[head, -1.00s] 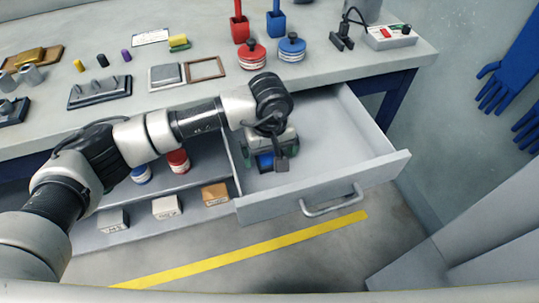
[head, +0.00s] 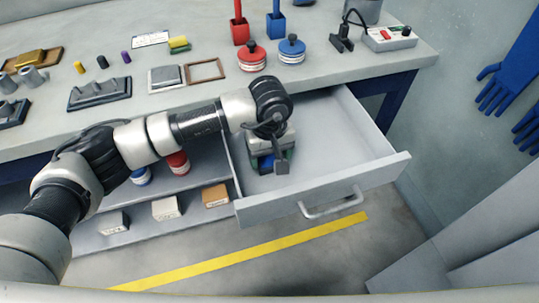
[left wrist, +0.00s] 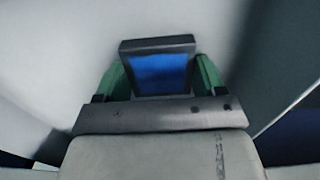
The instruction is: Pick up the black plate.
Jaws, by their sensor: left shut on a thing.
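My left gripper (head: 266,163) reaches down into the open drawer and is shut on a dark plate. In the left wrist view the black plate (left wrist: 157,43) shows a dark rim around a blue face, between the two green fingers (left wrist: 160,80). In the head view the dark end of the plate (head: 281,167) sticks out beside the fingers, and my wrist hides much of it. I cannot tell whether it touches the drawer floor. My right gripper is not in view.
The open grey drawer (head: 340,140) has walls around my gripper and a front handle (head: 332,204); its right part is empty. The bench top (head: 220,98) above holds red and blue jars, racks and a switch box (head: 390,37). A lower shelf (head: 145,222) holds small boxes.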

